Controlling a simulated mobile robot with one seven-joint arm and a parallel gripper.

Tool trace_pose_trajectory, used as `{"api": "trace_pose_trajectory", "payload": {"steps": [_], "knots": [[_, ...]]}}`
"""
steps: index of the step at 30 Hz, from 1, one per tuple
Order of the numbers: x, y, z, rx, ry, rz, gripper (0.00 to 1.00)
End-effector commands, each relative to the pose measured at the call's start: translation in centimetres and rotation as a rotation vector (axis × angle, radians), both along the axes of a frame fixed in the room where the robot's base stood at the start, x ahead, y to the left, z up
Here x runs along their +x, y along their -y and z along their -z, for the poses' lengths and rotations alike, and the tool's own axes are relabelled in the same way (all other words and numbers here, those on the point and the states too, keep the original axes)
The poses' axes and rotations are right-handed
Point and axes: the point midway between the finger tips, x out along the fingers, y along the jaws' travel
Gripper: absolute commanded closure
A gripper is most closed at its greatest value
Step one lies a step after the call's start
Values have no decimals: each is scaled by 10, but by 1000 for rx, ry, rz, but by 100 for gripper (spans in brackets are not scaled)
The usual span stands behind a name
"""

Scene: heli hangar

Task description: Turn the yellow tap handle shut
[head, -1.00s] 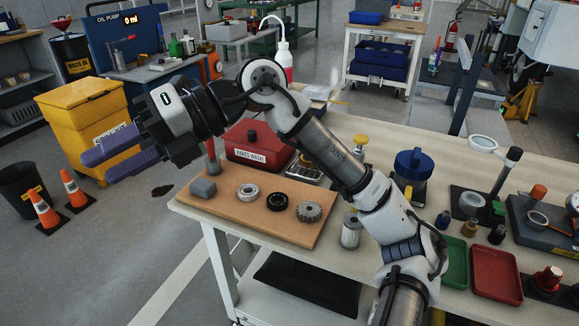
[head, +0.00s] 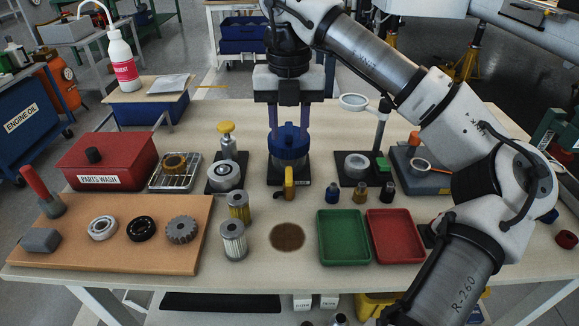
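The yellow tap handle (head: 289,176) is on the front of a small dispenser with a blue lid (head: 289,141), near the middle of the workbench. The handle looks roughly upright; its exact turn is too small to tell. My gripper (head: 289,124) points down over the dispenser. Its two purple fingers are spread apart, one at each side of the blue lid's top, with nothing visibly gripped. I cannot tell whether the fingers touch the lid. The tap handle is in front of and below the fingers.
A round brown patch (head: 288,236) lies on the workbench (head: 270,277) before the tap. Two filters (head: 233,240) stand to the left. A green tray (head: 343,237) and red tray (head: 395,236) lie right. A magnifier stand (head: 380,140) rises close at the right.

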Motion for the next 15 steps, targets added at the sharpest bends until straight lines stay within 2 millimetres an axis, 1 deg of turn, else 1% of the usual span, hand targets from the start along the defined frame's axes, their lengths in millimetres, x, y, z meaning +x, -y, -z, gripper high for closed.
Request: {"api": "trace_pose_trajectory", "payload": {"steps": [1, 6, 12, 15], "knots": [[-1, 0, 14, 2, -3, -2, 64], [-1, -1, 51, 3, -2, -4, 64], [0, -1, 83, 4, -2, -3, 64], [-1, -1, 92, 4, -1, -3, 64]]}}
